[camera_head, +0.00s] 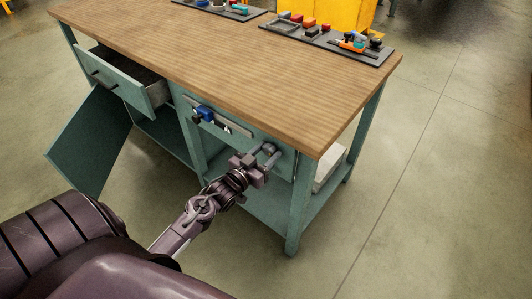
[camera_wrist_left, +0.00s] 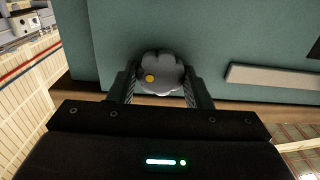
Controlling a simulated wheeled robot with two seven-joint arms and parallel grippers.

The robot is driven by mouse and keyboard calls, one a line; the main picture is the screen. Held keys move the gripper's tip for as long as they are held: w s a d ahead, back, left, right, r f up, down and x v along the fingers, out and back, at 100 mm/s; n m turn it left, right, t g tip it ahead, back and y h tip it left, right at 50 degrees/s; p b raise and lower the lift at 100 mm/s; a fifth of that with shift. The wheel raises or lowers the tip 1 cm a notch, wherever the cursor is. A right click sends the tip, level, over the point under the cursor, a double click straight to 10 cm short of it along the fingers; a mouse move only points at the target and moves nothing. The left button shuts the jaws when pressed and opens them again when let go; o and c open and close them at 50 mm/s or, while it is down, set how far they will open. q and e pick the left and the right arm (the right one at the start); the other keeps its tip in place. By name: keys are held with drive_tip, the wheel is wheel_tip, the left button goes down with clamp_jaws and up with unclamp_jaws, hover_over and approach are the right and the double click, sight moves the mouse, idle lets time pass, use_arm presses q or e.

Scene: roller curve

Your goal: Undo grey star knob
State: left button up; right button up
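The grey star knob (camera_wrist_left: 165,75) is a lobed knob with a yellow dot, on the green front panel of the workbench. In the head view the knob (camera_head: 269,149) is small, near the right end of that panel. My left gripper (camera_head: 264,155) is at the knob. In the wrist view the left gripper's two fingers (camera_wrist_left: 161,88) stand on either side of the knob, very close to it. Whether both pads press on it I cannot tell. My right gripper is not in view.
A rail with a blue clamp-like part (camera_head: 205,113) is on the panel left of the knob. An open drawer (camera_head: 125,78) and an open cabinet door (camera_head: 90,140) stick out at the left. Trays of small parts (camera_head: 330,40) lie on the wooden top (camera_head: 230,60).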

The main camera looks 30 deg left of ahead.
use_arm(q)
drive_tip(key=c, duration=0.5)
